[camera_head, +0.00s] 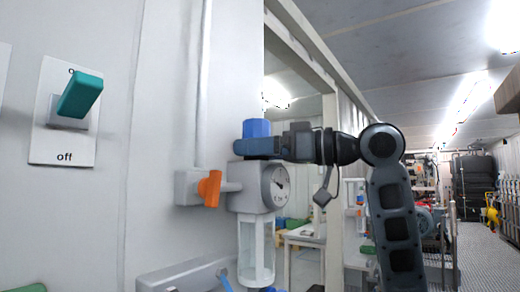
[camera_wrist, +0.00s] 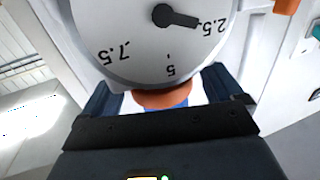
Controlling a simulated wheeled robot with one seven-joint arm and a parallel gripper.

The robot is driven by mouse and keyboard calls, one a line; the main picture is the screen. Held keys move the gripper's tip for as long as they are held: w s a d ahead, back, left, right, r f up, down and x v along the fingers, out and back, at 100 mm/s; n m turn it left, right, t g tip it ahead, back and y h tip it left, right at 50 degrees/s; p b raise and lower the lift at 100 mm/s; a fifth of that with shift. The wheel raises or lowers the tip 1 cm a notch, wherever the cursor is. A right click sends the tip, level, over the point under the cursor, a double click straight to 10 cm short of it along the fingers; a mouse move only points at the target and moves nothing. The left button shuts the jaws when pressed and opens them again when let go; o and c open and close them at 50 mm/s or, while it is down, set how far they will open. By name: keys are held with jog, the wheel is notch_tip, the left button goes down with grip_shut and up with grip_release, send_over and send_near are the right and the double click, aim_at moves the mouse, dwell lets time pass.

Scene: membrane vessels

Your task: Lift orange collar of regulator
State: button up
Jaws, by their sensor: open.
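The regulator (camera_head: 250,200) is a grey body on the wall with a round gauge (camera_head: 276,186), a blue knob (camera_head: 257,127) on top and a clear bowl (camera_head: 256,252) below. In the wrist view its gauge face (camera_wrist: 150,35) appears upside down. The orange collar (camera_wrist: 165,98) shows between my fingers, with a bit of the blue knob (camera_wrist: 172,106) beside it. My gripper (camera_head: 252,147) is level, just under the top of the blue knob, and hides the collar in the head view. In the wrist view my gripper (camera_wrist: 160,85) is open, one finger on each side of the collar. Contact cannot be told.
An orange valve handle (camera_head: 209,188) sits left of the regulator on its pipe. A green switch lever (camera_head: 80,95) is on a white plate marked "off" below. A wall panel stands behind; a post and an open room with a bench (camera_head: 305,235) lie to the right.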

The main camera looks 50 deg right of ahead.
jog(key=c, duration=1.5)
jog(key=shift+o, duration=0.2)
jog(key=shift+r+p, duration=0.6)
jog(key=shift+r, duration=0.2)
jog(key=o, duration=1.3)
jog(key=shift+r, duration=0.1)
jog(key=shift+o, duration=0.8)
jog(key=shift+s, duration=0.15)
jog(key=shift+s+d+f+b, duration=0.25)
jog(key=shift+s+b, duration=0.1)
jog(key=shift+s, duration=0.25)
jog(key=shift+s+d+f+b, duration=0.25)
jog(key=shift+s+b, duration=0.05)
jog(key=shift+s, duration=0.3)
jog(key=shift+a+r+v, duration=0.1)
jog(key=shift+a+v, duration=0.05)
jog(key=shift+v, duration=1.1)
jog(key=shift+a+r+v, duration=0.1)
jog(key=shift+r+v, duration=0.05)
jog(key=shift+v, duration=1.1)
